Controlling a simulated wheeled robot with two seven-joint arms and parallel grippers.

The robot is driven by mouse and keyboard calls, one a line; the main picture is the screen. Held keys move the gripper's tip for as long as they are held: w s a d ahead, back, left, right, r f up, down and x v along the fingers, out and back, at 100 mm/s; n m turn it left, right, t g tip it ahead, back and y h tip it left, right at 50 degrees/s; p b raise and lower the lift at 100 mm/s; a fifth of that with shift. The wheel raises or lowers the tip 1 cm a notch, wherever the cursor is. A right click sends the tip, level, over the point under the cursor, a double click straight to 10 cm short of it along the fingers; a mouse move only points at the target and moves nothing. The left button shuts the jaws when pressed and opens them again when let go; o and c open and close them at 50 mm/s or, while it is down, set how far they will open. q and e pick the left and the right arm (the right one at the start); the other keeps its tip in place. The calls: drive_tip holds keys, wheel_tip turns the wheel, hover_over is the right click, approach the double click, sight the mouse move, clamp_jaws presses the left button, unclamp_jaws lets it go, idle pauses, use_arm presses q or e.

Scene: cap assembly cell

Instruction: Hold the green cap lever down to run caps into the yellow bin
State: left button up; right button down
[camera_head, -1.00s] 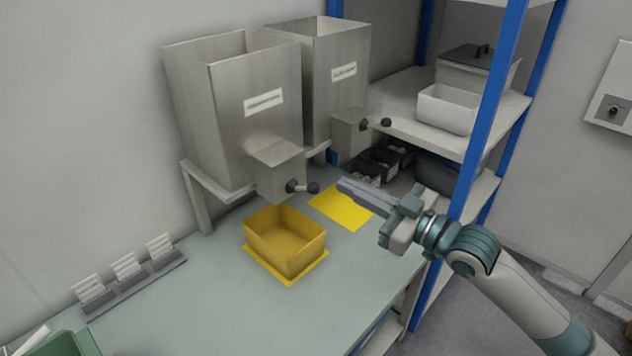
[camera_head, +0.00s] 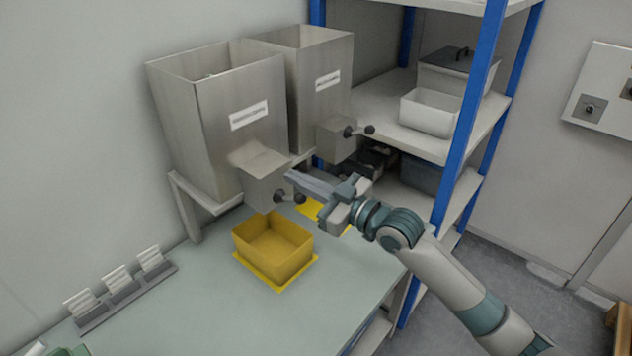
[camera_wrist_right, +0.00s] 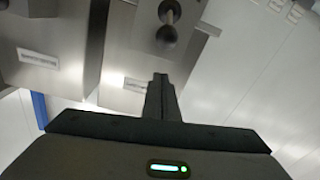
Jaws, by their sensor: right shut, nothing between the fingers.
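The yellow bin (camera_head: 273,248) stands on a yellow mat on the bench, below the spout of the front metal hopper (camera_head: 235,115); no caps show in it. A lever with a black ball knob (camera_head: 299,198) sticks out of this spout; it also shows in the right wrist view (camera_wrist_right: 167,35). The hopper labels are too small to read, so I cannot tell which lever is the green cap one. My right gripper (camera_head: 290,175) is shut and empty, its tips just above the lever in the head view. In the wrist view a gap shows between tips and knob. My left gripper is out of view.
A second hopper (camera_head: 318,85) with its own lever (camera_head: 360,131) stands behind. A blue-posted shelf (camera_head: 480,125) with a white tub (camera_head: 430,112) is at the right. A card holder (camera_head: 125,295) lies at the left.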

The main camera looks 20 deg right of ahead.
sight(291, 198)
drive_tip(key=f, duration=0.1)
drive_tip(key=d+f, duration=0.1)
drive_tip(key=f, duration=0.1)
drive_tip(key=shift+s+d+f+p, duration=0.15)
drive_tip(key=shift+s+f+p, duration=0.1)
drive_tip(key=shift+f+p, duration=0.15)
